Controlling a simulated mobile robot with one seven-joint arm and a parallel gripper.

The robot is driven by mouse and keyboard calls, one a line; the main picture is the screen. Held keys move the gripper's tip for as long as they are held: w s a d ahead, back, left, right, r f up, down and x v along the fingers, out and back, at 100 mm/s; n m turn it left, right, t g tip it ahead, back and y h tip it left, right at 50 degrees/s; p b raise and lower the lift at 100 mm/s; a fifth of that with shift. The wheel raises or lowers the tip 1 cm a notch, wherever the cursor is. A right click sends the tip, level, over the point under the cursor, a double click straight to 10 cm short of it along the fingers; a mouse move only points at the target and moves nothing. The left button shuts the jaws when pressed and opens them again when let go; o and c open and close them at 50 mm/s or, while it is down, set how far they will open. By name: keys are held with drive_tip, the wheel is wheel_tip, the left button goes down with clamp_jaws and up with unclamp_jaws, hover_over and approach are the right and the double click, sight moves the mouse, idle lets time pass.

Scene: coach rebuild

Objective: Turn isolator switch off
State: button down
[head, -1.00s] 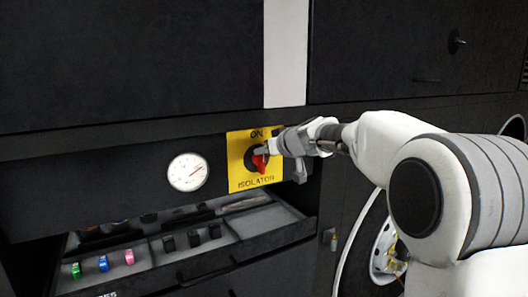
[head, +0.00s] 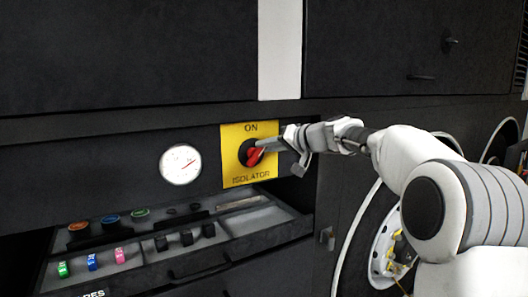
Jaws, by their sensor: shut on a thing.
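The isolator switch has a red handle (head: 254,156) on a black round base, set in a yellow plate (head: 235,177) marked ON at the top and ISOLATOR at the bottom. The red handle is tilted, its lower end toward the lower left and its upper end toward the gripper. My gripper (head: 262,147) comes in from the right at the switch, with its fingers shut on the red handle. The fingers hide part of the handle and the plate's right side.
A white round gauge (head: 180,164) sits left of the plate. Below, an open drawer (head: 240,239) juts out, holding coloured and black small parts. A small latch (head: 327,238) and a wheel (head: 385,245) are at lower right.

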drive_tip(key=m+y+b, duration=0.1)
drive_tip(key=f+m+y+b, duration=0.1)
drive_tip(key=m, duration=0.1)
drive_tip(key=f+m+b, duration=0.1)
drive_tip(key=m, duration=0.1)
drive_tip(key=shift+w+d+f+y+b, duration=0.25)
drive_tip(key=shift+d+y+b, duration=0.1)
drive_tip(key=shift+y, duration=0.05)
drive_tip(key=shift+f+m+y+b, duration=0.3)
drive_tip(key=shift+m+y+b, duration=0.3)
drive_tip(key=shift+m+b, duration=0.65)
drive_tip(key=shift+m, duration=0.25)
drive_tip(key=c, duration=0.9)
unclamp_jaws()
drive_tip(key=shift+a+r, duration=0.1)
drive_tip(key=shift+a, duration=0.05)
